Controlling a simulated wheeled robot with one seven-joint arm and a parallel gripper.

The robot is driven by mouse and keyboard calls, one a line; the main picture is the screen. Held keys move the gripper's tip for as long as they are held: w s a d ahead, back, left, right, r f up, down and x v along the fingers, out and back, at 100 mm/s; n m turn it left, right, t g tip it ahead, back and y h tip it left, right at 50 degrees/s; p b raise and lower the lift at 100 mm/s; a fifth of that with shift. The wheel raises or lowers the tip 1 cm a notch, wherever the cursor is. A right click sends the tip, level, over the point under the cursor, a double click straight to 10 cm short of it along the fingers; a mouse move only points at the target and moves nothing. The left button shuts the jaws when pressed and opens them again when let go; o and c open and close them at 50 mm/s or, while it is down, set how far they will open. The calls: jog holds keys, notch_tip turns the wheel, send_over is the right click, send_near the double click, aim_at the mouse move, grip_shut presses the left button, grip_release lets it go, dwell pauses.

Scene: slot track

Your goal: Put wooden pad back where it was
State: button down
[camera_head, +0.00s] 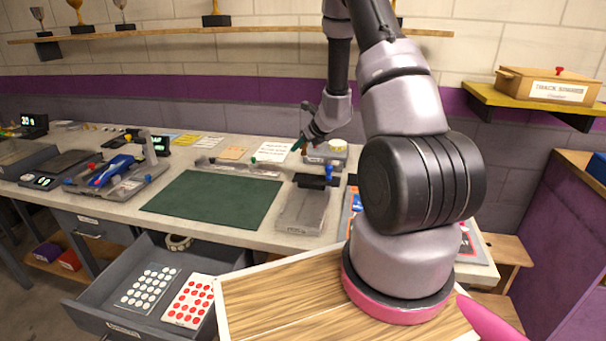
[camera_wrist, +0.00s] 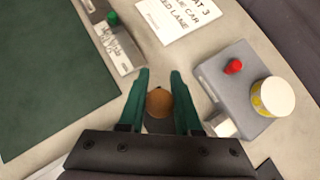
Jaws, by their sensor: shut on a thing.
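The wooden pad (camera_wrist: 159,102) is a small round brown disc between the fingertips of my gripper (camera_wrist: 160,98) in the wrist view. My gripper's green fingers are shut on it. A dark patch shows just below the pad; I cannot tell whether it is a part, a mark or a shadow. In the head view my gripper (camera_head: 298,144) points down over the back part of the bench, and the pad cannot be made out there.
A grey box (camera_wrist: 230,77) with a red knob and a yellow-white roll (camera_wrist: 272,97) stands right of my gripper. A printed card (camera_wrist: 180,14) lies beyond, and a grey strip with a green knob (camera_wrist: 112,18) lies left. The green mat (camera_head: 213,198) is clear. A drawer (camera_head: 95,309) stands open in front.

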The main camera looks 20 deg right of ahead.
notch_tip(320, 180, down, 8)
jog(key=shift+f, duration=0.2)
dwell(0.3)
jog(key=shift+f, duration=0.2)
jog(key=c, duration=0.6)
grip_release()
jog(key=shift+r, duration=0.1)
